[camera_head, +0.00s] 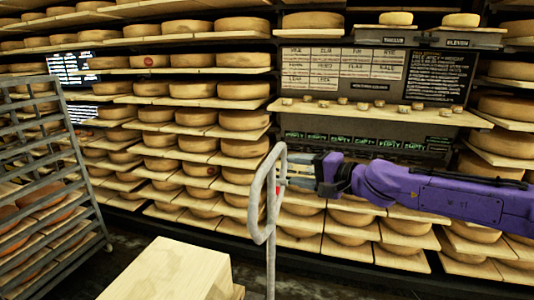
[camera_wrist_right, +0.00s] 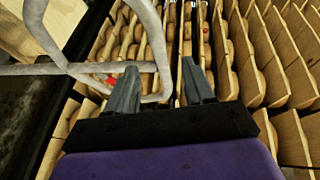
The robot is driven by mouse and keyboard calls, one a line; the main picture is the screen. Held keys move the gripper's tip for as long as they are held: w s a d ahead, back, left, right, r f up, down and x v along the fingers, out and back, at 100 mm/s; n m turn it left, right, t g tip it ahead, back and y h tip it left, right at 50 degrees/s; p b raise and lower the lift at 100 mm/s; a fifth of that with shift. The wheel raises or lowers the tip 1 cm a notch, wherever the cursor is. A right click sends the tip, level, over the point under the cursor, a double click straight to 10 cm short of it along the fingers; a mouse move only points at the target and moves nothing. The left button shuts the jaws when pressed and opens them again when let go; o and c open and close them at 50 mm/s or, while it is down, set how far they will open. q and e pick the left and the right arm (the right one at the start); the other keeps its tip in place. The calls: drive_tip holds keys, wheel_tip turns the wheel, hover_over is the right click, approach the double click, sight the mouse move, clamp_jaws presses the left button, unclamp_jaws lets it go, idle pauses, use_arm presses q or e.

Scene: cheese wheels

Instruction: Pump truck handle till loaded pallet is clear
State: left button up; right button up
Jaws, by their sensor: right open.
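The truck handle (camera_head: 258,200) is a grey metal loop on an upright bar, standing near the middle of the head view. It also shows in the right wrist view (camera_wrist_right: 148,22), where its curved end passes by the left finger and partly between the fingers. My right gripper (camera_head: 287,172) comes in from the right and is open at the handle's right side. In the wrist view its fingers (camera_wrist_right: 160,68) stand apart; whether they touch the bar I cannot tell. A pale wooden block (camera_head: 170,268) is at the bottom; the pallet and truck forks are not clearly visible. My left gripper is out of view.
Shelves of cheese wheels (camera_head: 195,118) fill the back wall. A grey metal rack (camera_head: 62,190) stands at the left. A small wooden ledge (camera_head: 400,112) with little pieces is above my right arm. Dark floor shows between the rack and the block.

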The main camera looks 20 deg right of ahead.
sight(270, 167)
drive_tip(key=x, duration=1.1)
drive_tip(key=shift+s+f, duration=0.1)
drive_tip(key=shift+f, duration=0.1)
drive_tip(key=shift+s+d, duration=0.1)
drive_tip(key=shift+d, duration=0.05)
clamp_jaws()
